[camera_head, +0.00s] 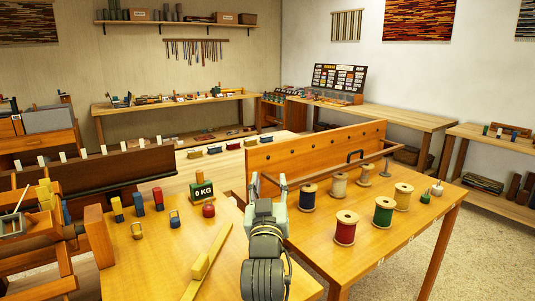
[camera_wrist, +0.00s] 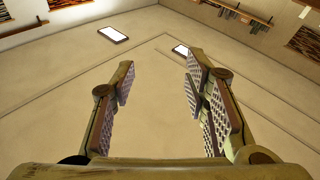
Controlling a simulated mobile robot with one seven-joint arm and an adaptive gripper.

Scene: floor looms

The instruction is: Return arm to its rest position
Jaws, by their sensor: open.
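My gripper (camera_head: 268,184) is in the lower middle of the head view, raised over the wooden table. Part of the table top and board behind it is hidden by my arm. In the wrist view my gripper (camera_wrist: 158,88) shows its two ridged finger pads wide apart with nothing between them.
Thread spools stand on the table right of my arm, among them a red one (camera_head: 345,228) and a green one (camera_head: 383,212). An upright wooden board (camera_head: 316,146) runs behind them. Left are a 0 KG block (camera_head: 202,191), a red weight (camera_head: 208,210) and a yellow bar (camera_head: 207,262).

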